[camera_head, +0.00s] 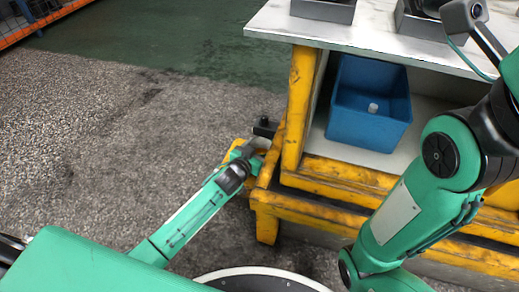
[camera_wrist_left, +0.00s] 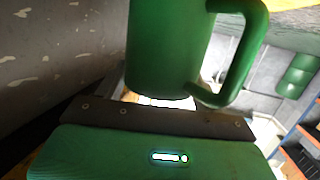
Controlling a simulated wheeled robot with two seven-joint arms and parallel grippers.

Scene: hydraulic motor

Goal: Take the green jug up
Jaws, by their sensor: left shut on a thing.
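The green jug (camera_wrist_left: 168,48) fills the upper middle of the left wrist view. Its handle (camera_wrist_left: 245,60) is on the right, and its top is cut off by the frame edge. My left gripper (camera_head: 264,133) is low beside the workbench's yellow left leg in the head view. It is shut on the jug; the fingers are mostly hidden in the left wrist view. I cannot make out the jug in the head view. My right arm comes in from the right of the head view, but its gripper is out of frame.
The workbench (camera_head: 370,42) has a pale top and a worn yellow frame close to my left gripper. A blue bin (camera_head: 368,128) with a small pale thing inside stands on its shelf. Grey boxes are on the top. Open floor (camera_head: 110,130) lies to the left.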

